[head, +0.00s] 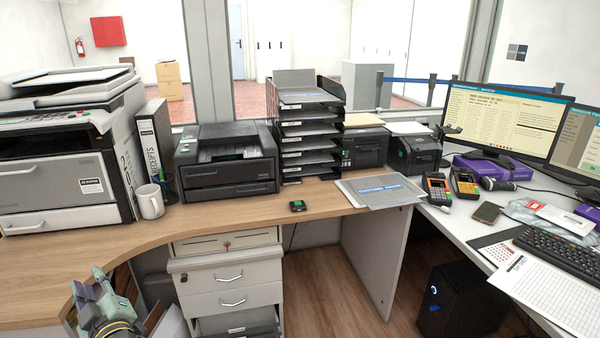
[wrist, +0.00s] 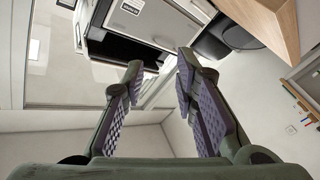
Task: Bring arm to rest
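In the head view my gripper (head: 98,290) shows at the lower left, low beside the front edge of the wooden counter (head: 240,212) and left of the drawer unit. In the wrist view my gripper (wrist: 160,80) has its two purple-padded fingers spread apart with nothing between them. It is open and empty. The wrist view is tilted and shows a large copier (wrist: 150,25) beyond the fingertips. The lower part of my arm is cut off by the frame's bottom edge in the head view.
The copier (head: 62,160), white mug (head: 150,201), black printer (head: 228,165) and paper tray stack (head: 308,135) stand on the counter. A white drawer unit (head: 228,280) stands below. A black computer tower (head: 462,298) is on the floor at right. Wooden floor shows between them.

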